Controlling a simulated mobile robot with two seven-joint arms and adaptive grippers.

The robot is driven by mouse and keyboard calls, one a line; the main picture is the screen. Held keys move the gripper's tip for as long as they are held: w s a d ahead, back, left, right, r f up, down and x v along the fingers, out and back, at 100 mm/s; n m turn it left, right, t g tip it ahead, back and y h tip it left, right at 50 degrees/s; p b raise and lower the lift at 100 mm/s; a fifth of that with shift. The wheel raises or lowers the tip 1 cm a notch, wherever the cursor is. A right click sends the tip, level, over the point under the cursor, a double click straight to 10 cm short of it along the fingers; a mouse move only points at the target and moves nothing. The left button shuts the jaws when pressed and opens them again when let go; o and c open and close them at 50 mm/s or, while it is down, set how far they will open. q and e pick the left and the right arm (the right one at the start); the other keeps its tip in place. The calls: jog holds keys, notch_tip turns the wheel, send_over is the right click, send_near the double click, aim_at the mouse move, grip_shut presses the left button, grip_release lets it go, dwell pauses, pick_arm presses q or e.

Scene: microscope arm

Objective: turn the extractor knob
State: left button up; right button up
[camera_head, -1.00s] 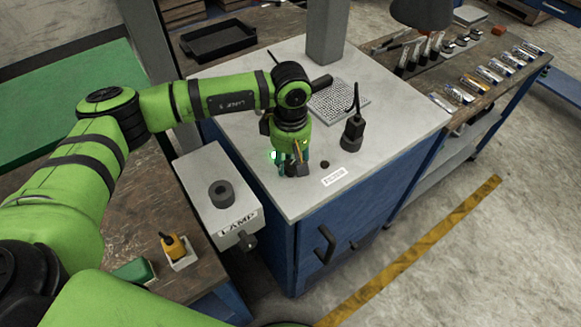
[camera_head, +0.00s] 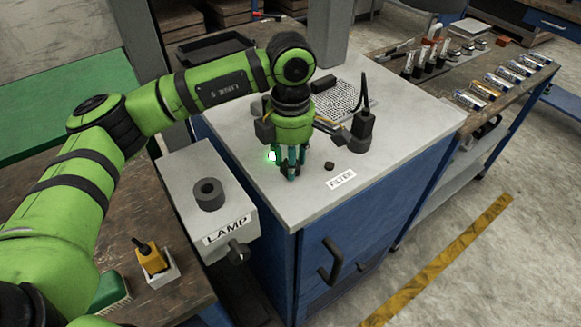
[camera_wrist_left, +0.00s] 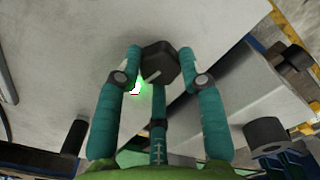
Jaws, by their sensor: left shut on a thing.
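The dark, faceted knob (camera_wrist_left: 160,62) sits on the light grey top of the blue cabinet (camera_head: 370,185), near its front left corner. It has a pale line on its face in the left wrist view. My left gripper (camera_wrist_left: 162,70) points down over it, with its teal fingers around the knob and shut on it. In the head view the left gripper (camera_head: 290,172) hides most of the knob. A green glowing lamp (camera_head: 271,156) is beside the fingers. My right gripper is not in view.
A small dark peg (camera_head: 329,166) and a FILTER label (camera_head: 341,180) are right of the gripper. A dark upright device (camera_head: 361,130) stands behind them.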

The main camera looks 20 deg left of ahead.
pick_arm(q)
jog(key=shift+s+f+n+b, duration=0.1)
jog(key=shift+f+n+b, duration=0.05)
jog(key=shift+n+b, duration=1.05)
jog(key=shift+n, duration=0.4)
jog(key=o, duration=1.2)
jog(key=shift+c, duration=0.2)
jog(key=shift+r, duration=0.6)
notch_tip(320, 180, up, 11)
